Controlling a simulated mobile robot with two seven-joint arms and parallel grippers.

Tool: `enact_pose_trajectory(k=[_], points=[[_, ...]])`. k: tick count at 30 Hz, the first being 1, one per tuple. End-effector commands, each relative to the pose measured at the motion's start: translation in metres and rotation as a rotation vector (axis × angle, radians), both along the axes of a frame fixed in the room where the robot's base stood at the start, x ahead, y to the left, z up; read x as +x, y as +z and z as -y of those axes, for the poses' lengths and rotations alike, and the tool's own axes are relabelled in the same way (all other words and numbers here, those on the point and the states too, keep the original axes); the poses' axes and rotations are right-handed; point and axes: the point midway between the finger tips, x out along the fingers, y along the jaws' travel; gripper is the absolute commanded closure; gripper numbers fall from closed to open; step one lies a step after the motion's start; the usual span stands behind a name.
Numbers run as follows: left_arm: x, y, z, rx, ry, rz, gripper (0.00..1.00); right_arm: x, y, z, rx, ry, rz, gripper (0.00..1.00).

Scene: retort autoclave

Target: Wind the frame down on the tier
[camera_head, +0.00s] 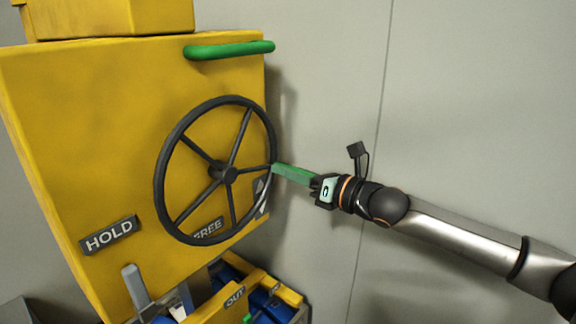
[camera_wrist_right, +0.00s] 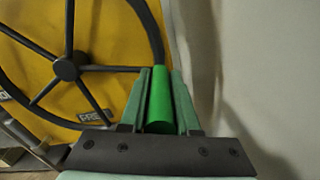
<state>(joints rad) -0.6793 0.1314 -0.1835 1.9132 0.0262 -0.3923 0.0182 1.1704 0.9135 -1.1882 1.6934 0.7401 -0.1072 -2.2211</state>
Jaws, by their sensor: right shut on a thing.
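A black handwheel (camera_head: 222,172) with several spokes is on the front of a yellow housing (camera_head: 110,110). My right gripper (camera_head: 282,170) comes in from the right and meets the rim at its right side. In the right wrist view, its two green fingers are shut on a bright green round grip (camera_wrist_right: 160,98) at the wheel's rim. The wheel (camera_wrist_right: 70,68) fills the left of that view. The frame and the tier cannot be told apart clearly. My left gripper is not in view.
A green bar (camera_head: 230,49) is on the upper housing. A HOLD label (camera_head: 109,236), a partly covered FREE label (camera_head: 209,229) and a grey lever (camera_head: 136,286) are lower down. Yellow and blue parts with an OUT label (camera_head: 235,297) are below. A plain wall (camera_head: 460,100) is behind my right arm.

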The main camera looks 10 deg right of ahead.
Motion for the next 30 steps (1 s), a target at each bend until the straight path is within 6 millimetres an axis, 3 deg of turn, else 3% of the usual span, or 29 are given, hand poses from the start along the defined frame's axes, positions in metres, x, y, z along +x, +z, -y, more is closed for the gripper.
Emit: enact_pose_trajectory(k=[14,15,21,23,30], points=[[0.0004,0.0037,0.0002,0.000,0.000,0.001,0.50,0.0013,0.0057,0.0020,-0.008,-0.004,0.017,1.00],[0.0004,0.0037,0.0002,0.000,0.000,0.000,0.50,0.0013,0.0058,0.0020,-0.008,-0.004,0.017,0.68],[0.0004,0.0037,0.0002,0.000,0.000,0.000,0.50,0.0008,0.0042,0.0010,-0.008,-0.002,0.014,0.45],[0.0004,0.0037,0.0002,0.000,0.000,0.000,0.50,0.0007,0.0038,0.0007,-0.008,-0.002,0.012,0.41],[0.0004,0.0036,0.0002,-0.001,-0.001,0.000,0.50,0.0000,0.0028,0.0006,-0.008,-0.001,0.010,0.41]])
